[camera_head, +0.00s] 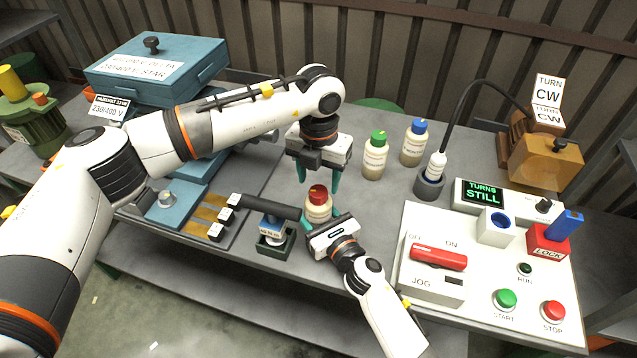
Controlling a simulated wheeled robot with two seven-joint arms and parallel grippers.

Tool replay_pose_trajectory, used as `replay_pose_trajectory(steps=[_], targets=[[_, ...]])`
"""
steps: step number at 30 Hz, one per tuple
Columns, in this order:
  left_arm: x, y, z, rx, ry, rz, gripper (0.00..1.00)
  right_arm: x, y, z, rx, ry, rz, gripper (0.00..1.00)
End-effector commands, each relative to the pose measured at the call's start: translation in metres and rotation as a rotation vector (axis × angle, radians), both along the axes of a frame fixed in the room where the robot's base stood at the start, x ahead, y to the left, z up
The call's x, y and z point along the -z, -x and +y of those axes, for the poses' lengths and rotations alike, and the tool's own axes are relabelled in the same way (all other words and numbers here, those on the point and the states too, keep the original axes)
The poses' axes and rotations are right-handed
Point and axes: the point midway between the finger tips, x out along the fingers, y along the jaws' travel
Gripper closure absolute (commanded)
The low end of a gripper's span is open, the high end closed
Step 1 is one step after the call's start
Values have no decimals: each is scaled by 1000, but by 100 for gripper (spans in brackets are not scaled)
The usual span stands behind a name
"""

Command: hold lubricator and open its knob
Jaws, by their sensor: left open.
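The lubricator appears to be the small cream bottle with a red knob (318,203), upright near the middle of the table. My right gripper (321,218) comes from the front with its green fingers on either side of the bottle's body, shut on it. The bottle's lower part is hidden by this gripper. My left gripper (318,177) is open and points down just above and behind the red knob. Its two green fingers are spread wider than the knob and appear apart from it.
A green-capped bottle (375,155) and a blue-capped bottle (413,142) stand behind right. A control panel (480,275) with a red switch and buttons fills the right. A dark-handled tool (265,206) lies close on the left. A blue box (155,72) stands back left.

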Motion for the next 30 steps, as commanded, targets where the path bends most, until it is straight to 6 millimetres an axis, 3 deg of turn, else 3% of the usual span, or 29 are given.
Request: replay_pose_trajectory(steps=[6, 12, 18, 28, 29, 30], targets=[[-49, -1, 0, -1, 1, -5, 44, 1, 0, -1, 2, 1, 2, 85], [-80, -1, 0, -2, 1, -3, 44, 1, 0, -1, 2, 1, 2, 85], [-90, -1, 0, -2, 1, -2, 44, 1, 0, -1, 3, 1, 2, 85], [-90, -1, 0, -2, 1, -2, 44, 1, -1, -1, 3, 1, 2, 85], [-90, -1, 0, -2, 1, -2, 44, 1, -1, -1, 3, 1, 2, 42], [-90, -1, 0, -2, 1, -2, 44, 1, -1, -1, 3, 1, 1, 35]])
